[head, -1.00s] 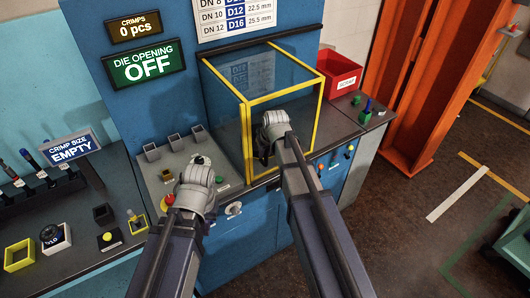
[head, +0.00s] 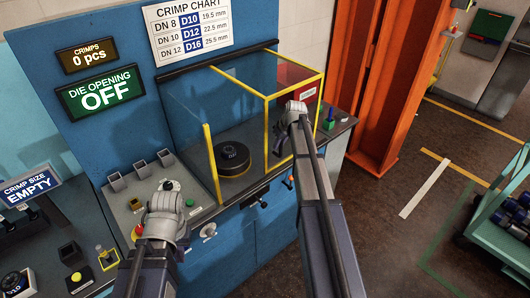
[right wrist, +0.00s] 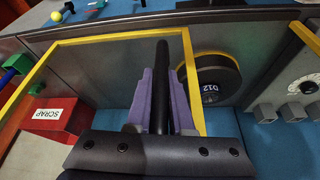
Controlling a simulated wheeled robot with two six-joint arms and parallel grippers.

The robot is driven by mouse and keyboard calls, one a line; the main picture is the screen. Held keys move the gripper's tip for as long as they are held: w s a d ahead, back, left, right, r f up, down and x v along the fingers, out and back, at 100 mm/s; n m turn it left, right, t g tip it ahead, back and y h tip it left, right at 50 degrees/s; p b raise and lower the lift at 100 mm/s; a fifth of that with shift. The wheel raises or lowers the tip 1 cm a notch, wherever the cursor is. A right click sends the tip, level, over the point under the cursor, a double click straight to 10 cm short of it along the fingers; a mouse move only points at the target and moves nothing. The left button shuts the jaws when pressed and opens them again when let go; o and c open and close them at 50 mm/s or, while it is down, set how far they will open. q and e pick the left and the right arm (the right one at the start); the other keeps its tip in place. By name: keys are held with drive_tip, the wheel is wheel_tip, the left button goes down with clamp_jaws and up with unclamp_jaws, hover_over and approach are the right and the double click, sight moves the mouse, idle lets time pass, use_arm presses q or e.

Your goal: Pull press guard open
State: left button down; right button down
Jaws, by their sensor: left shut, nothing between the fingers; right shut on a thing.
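The press guard (head: 267,130) is a clear box-like cover with a yellow frame, on the right part of the blue press (head: 120,135). The left part of the press front stands uncovered, between a yellow post (head: 211,165) and the guard. A round black die with a yellow band (head: 233,160) shows in that gap, and in the right wrist view it is marked D12 (right wrist: 210,84). My right gripper (right wrist: 162,80) is shut on the dark guard handle (right wrist: 163,58). My left gripper (head: 163,203) is over the control panel, shut and empty, its fingertips mostly hidden.
A red scrap bin (right wrist: 50,128) stands close to the guard's outer side. Small grey cups (head: 140,168) and buttons sit on the panel at left. An orange column (head: 388,90) rises at right, with a green cart (head: 500,215) on the floor beyond free room.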

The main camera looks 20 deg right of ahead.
drive_tip(key=shift+w+d, duration=0.3)
drive_tip(key=shift+d, duration=0.55)
drive_tip(key=shift+w+d, duration=0.25)
drive_tip(key=shift+d, duration=0.6)
drive_tip(key=c, duration=0.8)
unclamp_jaws()
drive_tip(key=shift+r, duration=0.1)
drive_tip(key=p+v, duration=0.7)
drive_tip(key=shift+s+r, duration=0.2)
drive_tip(key=shift+s, duration=0.1)
